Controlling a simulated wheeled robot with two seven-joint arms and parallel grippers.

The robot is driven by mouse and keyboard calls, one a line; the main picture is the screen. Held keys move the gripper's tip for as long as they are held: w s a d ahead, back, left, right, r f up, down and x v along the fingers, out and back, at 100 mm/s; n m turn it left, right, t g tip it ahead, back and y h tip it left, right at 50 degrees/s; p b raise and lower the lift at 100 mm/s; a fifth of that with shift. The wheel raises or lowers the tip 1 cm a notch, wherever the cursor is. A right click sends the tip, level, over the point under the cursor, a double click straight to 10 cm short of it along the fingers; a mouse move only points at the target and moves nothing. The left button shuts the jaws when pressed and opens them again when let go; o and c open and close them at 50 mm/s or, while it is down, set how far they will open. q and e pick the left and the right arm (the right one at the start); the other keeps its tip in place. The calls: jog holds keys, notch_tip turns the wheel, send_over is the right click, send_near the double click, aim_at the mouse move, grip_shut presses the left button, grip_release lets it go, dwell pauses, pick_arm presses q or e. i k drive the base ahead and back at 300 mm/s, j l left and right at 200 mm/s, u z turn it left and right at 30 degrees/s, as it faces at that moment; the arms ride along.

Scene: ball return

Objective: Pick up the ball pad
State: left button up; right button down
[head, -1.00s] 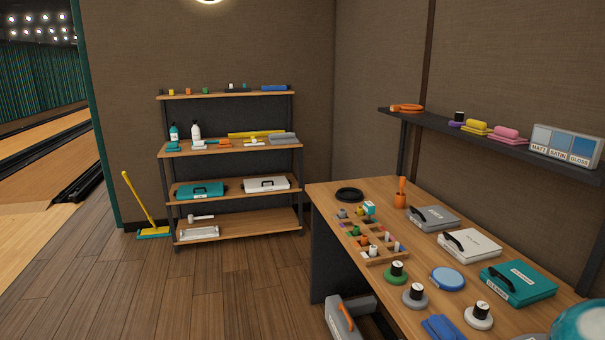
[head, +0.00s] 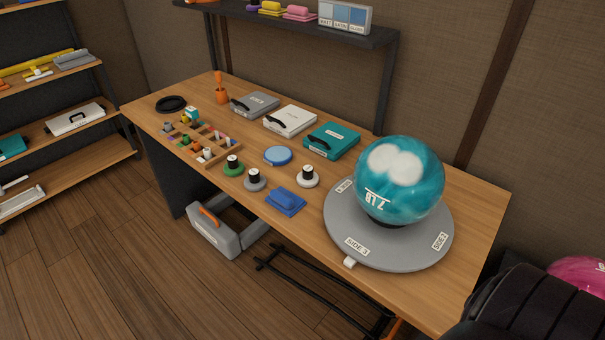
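Several pad-like things lie on the wooden workbench (head: 300,232), and I cannot tell for certain which is the ball pad. A blue rectangular pad with a raised grip (head: 285,201) lies near the front edge. A teal and white ball (head: 400,190) rests on a large grey round turntable (head: 350,240) at the right. Neither gripper shows.
Grey, white and teal cases (head: 332,140) line the back of the bench. A wooden divided tray (head: 222,154) holds small pieces at the left. A ribbed black object (head: 525,305) and a pink ball (head: 580,274) are at the lower right.

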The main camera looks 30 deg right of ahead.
aim_at(308, 179)
jog(key=z, duration=1.7)
